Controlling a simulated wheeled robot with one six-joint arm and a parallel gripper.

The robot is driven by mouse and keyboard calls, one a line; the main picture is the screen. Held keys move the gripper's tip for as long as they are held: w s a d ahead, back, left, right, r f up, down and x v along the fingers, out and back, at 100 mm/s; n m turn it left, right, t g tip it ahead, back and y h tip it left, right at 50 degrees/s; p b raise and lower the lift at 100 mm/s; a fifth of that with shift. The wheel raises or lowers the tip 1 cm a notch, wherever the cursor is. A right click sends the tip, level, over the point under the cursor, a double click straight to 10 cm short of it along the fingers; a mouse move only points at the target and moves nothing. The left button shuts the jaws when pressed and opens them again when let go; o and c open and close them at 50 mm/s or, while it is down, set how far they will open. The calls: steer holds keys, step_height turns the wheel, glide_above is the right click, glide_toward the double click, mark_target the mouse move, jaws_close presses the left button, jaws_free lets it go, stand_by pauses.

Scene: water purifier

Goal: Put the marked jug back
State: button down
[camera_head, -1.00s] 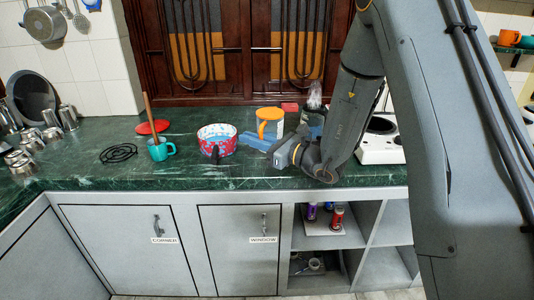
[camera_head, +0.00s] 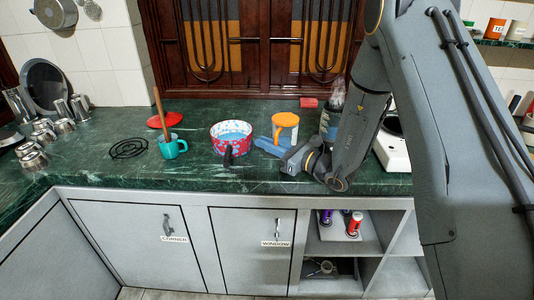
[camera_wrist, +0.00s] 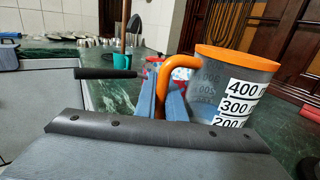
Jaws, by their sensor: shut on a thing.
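The marked jug is a clear grey cup with an orange rim and orange handle; it stands out above the counter toward the right in the head view (camera_head: 284,130). In the wrist view the jug (camera_wrist: 238,98) is upright at right, with black 400, 300 and 200 marks on white. My gripper (camera_head: 270,147) reaches it from the front right. Its blue fingers (camera_wrist: 162,100) are shut around the orange handle (camera_wrist: 162,78). The jug's base is hidden, so I cannot tell whether it touches the counter.
A red patterned pot (camera_head: 217,139) with a dark handle stands just left of my gripper. A teal mug (camera_head: 172,148) with a wooden stick, a black trivet (camera_head: 129,148) and a red lid (camera_head: 164,119) are farther left. A white stove (camera_head: 392,152) stands at right.

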steer(key=shift+f, duration=1.95)
steer(key=shift+f, duration=0.2)
steer(key=c, duration=1.8)
jaws_free()
steer(key=shift+c, duration=0.2)
steer(key=shift+r, duration=0.1)
